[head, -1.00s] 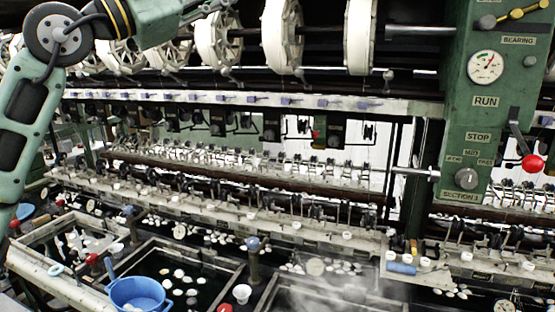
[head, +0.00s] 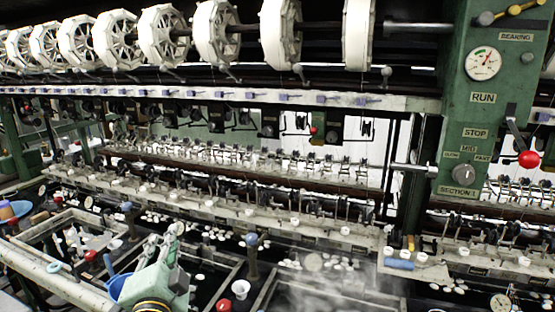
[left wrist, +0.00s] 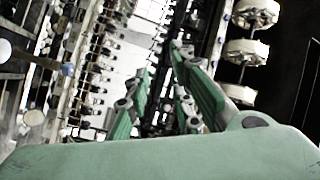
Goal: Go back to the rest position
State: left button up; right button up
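My left gripper (head: 163,238) is low in the head view, over the front basins, with its green wrist below it. In the left wrist view its two green fingers (left wrist: 160,65) stand apart with a gap between them, and I see nothing held. A blue bowl (head: 117,284) is just left of the wrist and partly hidden behind it. My right gripper is not in view.
The reeling machine fills the back, with white reels (head: 217,33) along the top and a green control post (head: 484,130) with a red-knobbed lever (head: 529,159) at right. Basins with white cocoons, a white cup (head: 241,289) and a blue roll (head: 399,265) lie along the front.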

pick_arm(q)
jog(key=s+f+n+g+h, duration=0.1)
jog(key=s+f+n+g, duration=0.25)
jog(key=s+f, duration=0.55)
jog(key=s+f+n+g, duration=0.2)
jog(key=s+f+g, duration=0.35)
jog(key=f, duration=0.75)
jog(key=s+d+f+n+g+h, duration=0.1)
jog(key=s+d+f+n+g, duration=0.3)
jog(key=s, duration=0.6)
jog(key=s+a+f+m+g+h, duration=0.1)
jog(key=s+f+g, duration=0.1)
jog(key=s+f, duration=0.6)
notch_tip(320, 180, down, 25)
jog(key=s+g+b, duration=0.1)
jog(key=s+b, duration=0.1)
jog(key=b, duration=0.1)
jog(key=s+a+f+g+b, duration=0.1)
jog(key=s+a+f+b, duration=0.1)
jog(key=s+f, duration=1.5)
notch_tip(320, 180, down, 3)
jog(key=shift+s+a+f+g+b, duration=0.15)
jog(key=shift+s+a+g+b, duration=0.2)
jog(key=shift+a+b, duration=0.1)
